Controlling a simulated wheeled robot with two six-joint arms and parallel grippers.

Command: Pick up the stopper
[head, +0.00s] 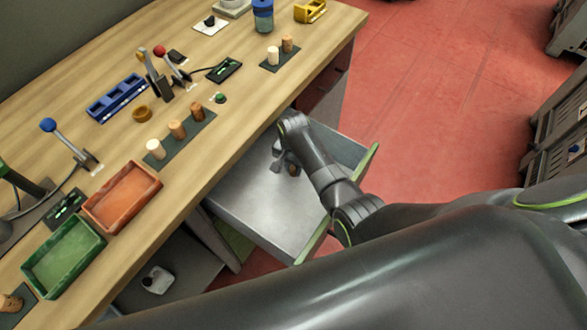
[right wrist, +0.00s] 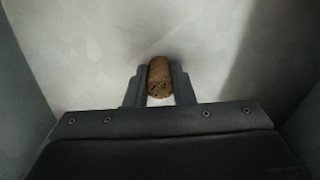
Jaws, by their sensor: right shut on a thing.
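A brown speckled cork stopper (right wrist: 160,78) stands between the two fingers of my right gripper (right wrist: 160,92) in the right wrist view, with a finger against each side. In the head view my right gripper (head: 284,166) reaches down into the open grey drawer (head: 252,212), and the stopper there is mostly hidden by the gripper and arm. I cannot tell whether the stopper touches the drawer floor. Other stoppers, one pale (head: 155,149) and two brown, stand in a row on a dark mat on the bench. My left gripper is not in view.
The drawer walls stand close around my right gripper. The wooden bench (head: 230,130) edge runs along the drawer's left. On the bench are an orange tray (head: 147,207), a green tray (head: 93,262), a blue rack (head: 117,98) and levers. Two more stoppers stand on a far mat.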

